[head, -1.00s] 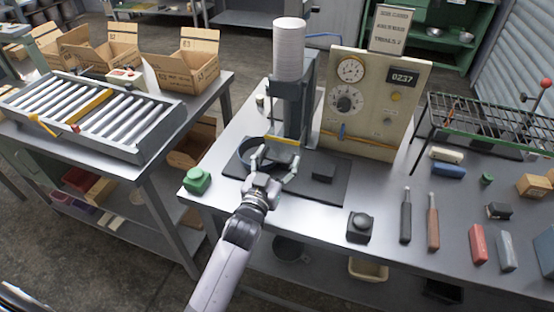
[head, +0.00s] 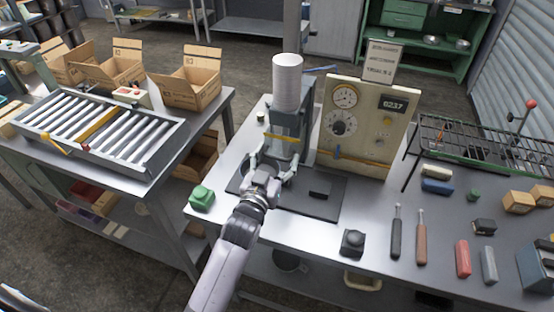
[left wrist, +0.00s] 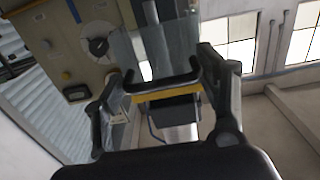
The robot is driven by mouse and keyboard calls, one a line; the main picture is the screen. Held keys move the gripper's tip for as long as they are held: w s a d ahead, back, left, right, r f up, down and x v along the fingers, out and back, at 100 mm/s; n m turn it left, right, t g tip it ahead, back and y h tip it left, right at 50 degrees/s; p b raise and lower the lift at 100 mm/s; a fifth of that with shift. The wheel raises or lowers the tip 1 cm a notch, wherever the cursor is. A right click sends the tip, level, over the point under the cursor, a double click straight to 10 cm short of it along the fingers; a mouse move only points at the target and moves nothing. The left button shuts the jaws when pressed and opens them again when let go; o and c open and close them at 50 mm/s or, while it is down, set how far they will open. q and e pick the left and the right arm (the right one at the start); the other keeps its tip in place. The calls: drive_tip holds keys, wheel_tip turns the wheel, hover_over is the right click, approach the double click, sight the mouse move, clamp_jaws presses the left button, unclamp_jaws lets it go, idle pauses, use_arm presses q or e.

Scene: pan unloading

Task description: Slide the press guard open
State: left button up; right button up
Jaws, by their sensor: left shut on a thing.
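The press (head: 291,120) stands on the bench, with a white cylinder (head: 287,80) on top. Its guard carries a yellow strip (head: 284,137) across the front. My left gripper (head: 272,162) is in front of the press, its fingers on either side of the guard's lower front. In the left wrist view, my left gripper (left wrist: 163,84) is shut on the guard's black handle, just by the yellow strip (left wrist: 165,96). The gripper hides part of the press's lower opening in the head view. My right gripper is not in view.
A control panel (head: 362,130) stands right of the press. A green button box (head: 202,198) and a black knob box (head: 352,242) sit near the bench's front edge. Tools and blocks lie to the right. A roller conveyor (head: 100,125) is on the left table.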

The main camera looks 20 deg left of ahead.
use_arm(q)
drive_tip(key=o, duration=1.4)
drive_tip(key=shift+o, duration=1.3)
drive_tip(key=shift+f, duration=0.15)
drive_tip(key=shift+o, duration=0.4)
drive_tip(key=shift+w+d+f, duration=0.1)
drive_tip(key=shift+a, duration=0.4)
drive_tip(key=shift+s+d, duration=0.1)
drive_tip(key=shift+s, duration=0.1)
drive_tip(key=s, duration=1.2)
drive_tip(key=shift+a, duration=0.3)
